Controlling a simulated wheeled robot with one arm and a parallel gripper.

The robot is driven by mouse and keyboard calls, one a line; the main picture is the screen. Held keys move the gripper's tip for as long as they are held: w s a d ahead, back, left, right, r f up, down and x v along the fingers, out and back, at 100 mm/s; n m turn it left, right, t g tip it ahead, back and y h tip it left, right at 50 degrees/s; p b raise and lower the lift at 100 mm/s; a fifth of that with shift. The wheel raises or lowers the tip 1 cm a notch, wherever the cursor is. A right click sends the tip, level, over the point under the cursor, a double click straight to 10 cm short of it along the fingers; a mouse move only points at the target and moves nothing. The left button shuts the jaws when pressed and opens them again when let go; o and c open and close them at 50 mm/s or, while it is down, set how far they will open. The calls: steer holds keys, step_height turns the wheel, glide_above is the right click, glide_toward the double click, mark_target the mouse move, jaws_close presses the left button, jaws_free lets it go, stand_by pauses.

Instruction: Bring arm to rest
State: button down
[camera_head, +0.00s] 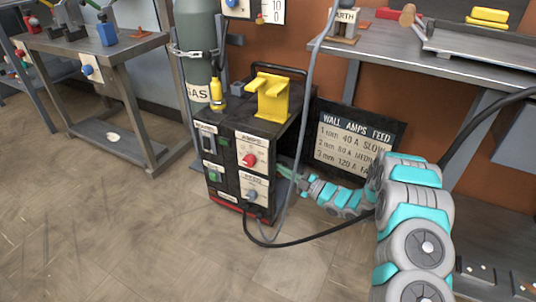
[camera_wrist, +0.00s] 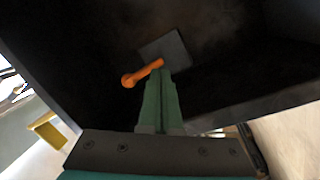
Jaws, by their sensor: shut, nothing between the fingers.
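My arm (camera_head: 412,215) reaches from the lower right toward the right side of the black welding machine (camera_head: 228,165) in the head view. My gripper (camera_head: 284,171) is beside that side, low and partly hidden by a hanging grey cable. In the wrist view my gripper (camera_wrist: 163,78) has its two green fingers together, with nothing between them. An orange lever (camera_wrist: 142,74) on a grey square plate (camera_wrist: 170,50) shows at the fingertips, on a dark panel. I cannot tell whether the fingertips touch the lever.
A grey cable (camera_head: 306,110) hangs close to my gripper, and a black cable (camera_head: 310,238) loops below. A sign board (camera_head: 352,142) stands behind my arm. A workbench (camera_head: 400,50) is at right, a gas cylinder (camera_head: 197,50) behind the machine. The floor at left is clear.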

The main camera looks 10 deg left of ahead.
steer(key=shift+s+d+f, duration=0.15)
steer(key=shift+d+f, duration=0.3)
steer(key=shift+f, duration=0.15)
